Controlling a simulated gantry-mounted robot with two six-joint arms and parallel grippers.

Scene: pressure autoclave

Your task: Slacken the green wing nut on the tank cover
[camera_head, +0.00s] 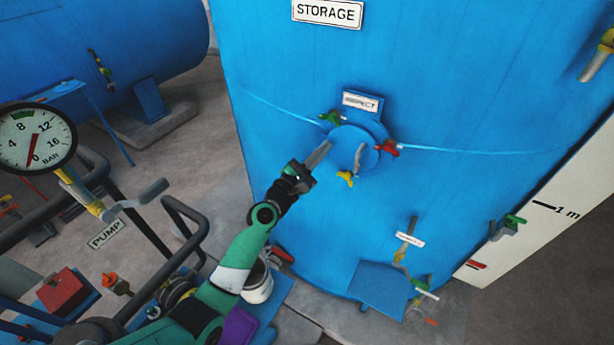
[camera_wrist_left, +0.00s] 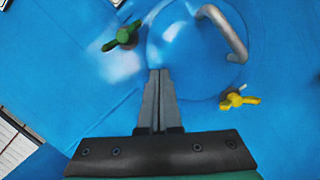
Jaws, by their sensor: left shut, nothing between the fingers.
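The green wing nut (camera_head: 331,117) sits at the upper left edge of the round blue tank cover (camera_head: 343,146). It also shows in the left wrist view (camera_wrist_left: 123,36), up and left of my fingertips and apart from them. A red wing nut (camera_head: 387,148) is at the cover's right and a yellow wing nut (camera_head: 346,178) at its bottom. The cover has a grey handle (camera_head: 359,157). My left gripper (camera_head: 326,145) is shut and empty, its fingertips (camera_wrist_left: 160,72) over the cover's left edge. My right gripper is not in view.
The big blue storage tank (camera_head: 290,60) fills the middle, with an INSPECT sign (camera_head: 362,101) above the cover. Pipes and a pressure gauge (camera_head: 34,138) stand at the left. Valves (camera_head: 406,240) stick out lower right. The tank wall around the cover is mostly clear.

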